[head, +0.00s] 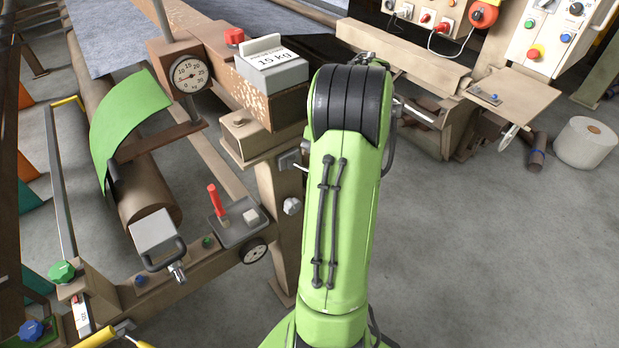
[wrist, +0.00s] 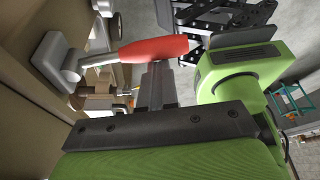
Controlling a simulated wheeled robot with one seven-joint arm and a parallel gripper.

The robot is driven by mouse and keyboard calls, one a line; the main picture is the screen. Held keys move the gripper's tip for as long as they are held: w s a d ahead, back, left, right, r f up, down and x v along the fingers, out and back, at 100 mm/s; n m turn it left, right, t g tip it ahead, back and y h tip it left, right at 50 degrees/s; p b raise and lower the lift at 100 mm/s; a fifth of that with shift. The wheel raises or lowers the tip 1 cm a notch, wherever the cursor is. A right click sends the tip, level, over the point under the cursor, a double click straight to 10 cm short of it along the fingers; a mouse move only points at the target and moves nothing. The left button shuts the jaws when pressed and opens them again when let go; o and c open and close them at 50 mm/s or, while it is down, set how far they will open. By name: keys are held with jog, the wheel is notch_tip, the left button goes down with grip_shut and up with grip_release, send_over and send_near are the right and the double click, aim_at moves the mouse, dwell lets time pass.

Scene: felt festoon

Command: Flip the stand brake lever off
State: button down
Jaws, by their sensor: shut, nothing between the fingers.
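A lever with a red grip (wrist: 152,50), a metal shaft and a pale grey base (wrist: 58,60) shows in the wrist view. Its grip points to the right. My gripper (wrist: 158,72) is shut and empty, with its grey fingertips at the underside of the red grip in that picture. I cannot tell whether they touch it. In the head view a red-handled lever (head: 214,200) stands nearly upright on a grey plate (head: 243,232) on the machine stand. I cannot tell whether both views show the same lever. My gripper is hidden behind my green arm in the head view.
A grey 15 kg weight (head: 272,68) and a round gauge (head: 189,74) sit above the stand. A brown roller (head: 150,190) lies left of it. A control box (head: 550,35) is at the upper right.

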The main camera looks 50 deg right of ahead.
jog(key=shift+d+n+g+p, duration=0.35)
jog(key=shift+d+n+g, duration=0.25)
jog(key=shift+d+n, duration=0.95)
jog(key=shift+a, duration=0.1)
